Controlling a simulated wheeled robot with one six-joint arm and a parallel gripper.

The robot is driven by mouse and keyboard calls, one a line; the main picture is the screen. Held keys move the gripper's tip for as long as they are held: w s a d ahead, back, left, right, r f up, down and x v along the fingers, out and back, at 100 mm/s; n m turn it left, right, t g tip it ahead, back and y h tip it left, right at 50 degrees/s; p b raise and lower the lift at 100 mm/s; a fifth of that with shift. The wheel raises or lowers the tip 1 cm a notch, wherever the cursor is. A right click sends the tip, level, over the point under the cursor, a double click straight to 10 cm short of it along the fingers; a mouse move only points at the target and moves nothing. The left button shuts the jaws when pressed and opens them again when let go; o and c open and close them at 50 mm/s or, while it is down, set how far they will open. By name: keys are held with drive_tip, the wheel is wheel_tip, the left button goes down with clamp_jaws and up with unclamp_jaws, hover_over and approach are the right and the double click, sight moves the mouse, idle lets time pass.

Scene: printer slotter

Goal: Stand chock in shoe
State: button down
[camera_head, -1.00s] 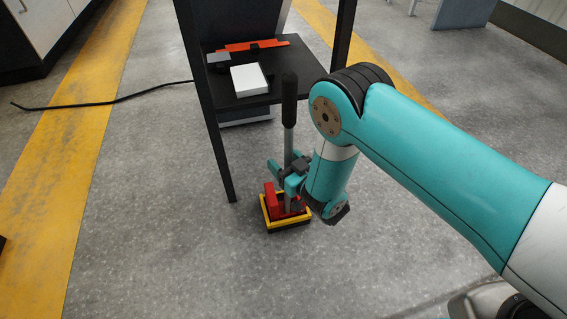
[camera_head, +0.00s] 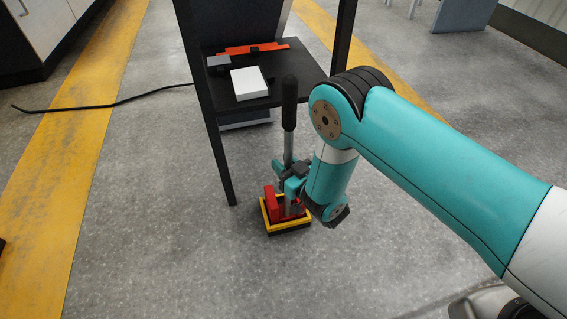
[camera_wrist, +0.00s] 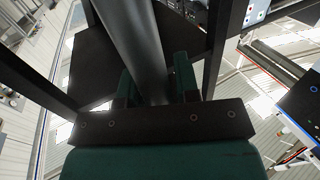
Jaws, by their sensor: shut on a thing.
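The chock is a red block (camera_head: 270,206) with an upright grey pole (camera_head: 288,147) and a black grip on top. The shoe is a low tray with a yellow rim (camera_head: 288,228) and dark base on the floor. The red block shows within the yellow rim; whether it rests on the shoe's bottom is hidden. My gripper (camera_head: 289,176) is shut on the pole, above the block. In the wrist view the dark pole (camera_wrist: 136,40) runs up between the fingers of my gripper (camera_wrist: 155,88); block and shoe are out of that view.
A black stand (camera_head: 228,160) with a shelf is just behind the shoe; its front leg ends left of the pole. A white box (camera_head: 249,83) and an orange strip (camera_head: 252,46) lie on the shelf. A black cable (camera_head: 100,102) crosses the floor at left. Floor in front is clear.

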sight(283, 124)
idle(0.8)
drive_tip(key=c, duration=1.6)
unclamp_jaws()
drive_tip(key=shift+c, duration=0.2)
drive_tip(key=shift+o, duration=1.4)
drive_tip(key=shift+a+r, duration=0.1)
drive_tip(key=shift+r, duration=0.1)
clamp_jaws()
drive_tip(key=shift+w+r+p, duration=0.1)
drive_tip(key=shift+r+p, duration=5.65)
drive_tip(key=shift+r, duration=0.8)
